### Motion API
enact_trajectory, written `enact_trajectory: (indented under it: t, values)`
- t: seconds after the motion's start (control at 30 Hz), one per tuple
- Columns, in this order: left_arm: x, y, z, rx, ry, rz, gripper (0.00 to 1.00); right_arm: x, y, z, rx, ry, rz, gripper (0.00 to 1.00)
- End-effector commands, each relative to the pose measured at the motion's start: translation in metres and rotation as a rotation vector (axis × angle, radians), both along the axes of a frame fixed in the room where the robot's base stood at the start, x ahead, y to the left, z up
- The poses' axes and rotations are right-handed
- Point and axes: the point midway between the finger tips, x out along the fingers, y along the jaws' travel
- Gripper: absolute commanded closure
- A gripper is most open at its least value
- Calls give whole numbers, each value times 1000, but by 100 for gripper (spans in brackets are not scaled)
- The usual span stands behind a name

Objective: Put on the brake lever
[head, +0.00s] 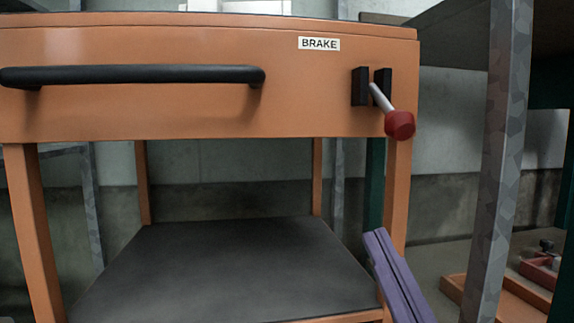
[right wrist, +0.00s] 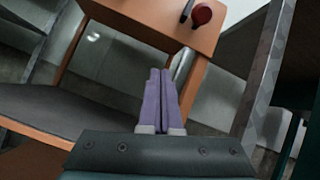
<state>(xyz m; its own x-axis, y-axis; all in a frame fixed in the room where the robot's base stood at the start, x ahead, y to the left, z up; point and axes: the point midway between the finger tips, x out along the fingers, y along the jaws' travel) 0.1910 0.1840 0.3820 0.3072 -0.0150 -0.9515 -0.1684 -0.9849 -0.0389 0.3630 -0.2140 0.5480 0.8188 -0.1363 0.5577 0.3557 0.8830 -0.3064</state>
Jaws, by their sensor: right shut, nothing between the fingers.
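The brake lever (head: 398,122) has a grey rod and a red knob and sits between two black brackets on the orange cart's front panel. Its rod slants down to the right. A "BRAKE" label (head: 319,44) is on the panel, to the lever's upper left. My right gripper (head: 376,238) has purple fingers, is shut and empty, and is below the lever, apart from it. In the right wrist view the shut fingers (right wrist: 161,72) point up toward the panel, and the red knob (right wrist: 202,14) shows at the top. My left gripper is not in view.
The orange cart has a long black handle (head: 130,76) and a dark lower shelf (head: 220,265). A grey metal post (head: 497,160) of a rack stands close on the right. Orange trays (head: 510,296) lie at the lower right. The space between lever and post is narrow.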

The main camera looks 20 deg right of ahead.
Motion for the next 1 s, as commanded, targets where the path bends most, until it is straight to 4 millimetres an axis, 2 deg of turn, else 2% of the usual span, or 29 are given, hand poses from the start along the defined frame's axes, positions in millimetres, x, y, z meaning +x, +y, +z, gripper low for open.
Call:
enact_trajectory:
  t: [0.1, 0.2, 0.63, 0.77, 1.0]
  values:
    - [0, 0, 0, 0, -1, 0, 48, -9, -17, 5, 110, -91, -4, 100]
    - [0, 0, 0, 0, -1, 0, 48, -14, -24, 7, 157, -132, -3, 100]
    - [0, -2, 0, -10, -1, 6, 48, -14, -26, 9, 170, -147, -3, 100]
    - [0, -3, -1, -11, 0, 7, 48, -6, -29, 17, 169, -150, -3, 100]
    - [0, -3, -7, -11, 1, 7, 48, 29, -41, 47, 170, -152, -4, 100]
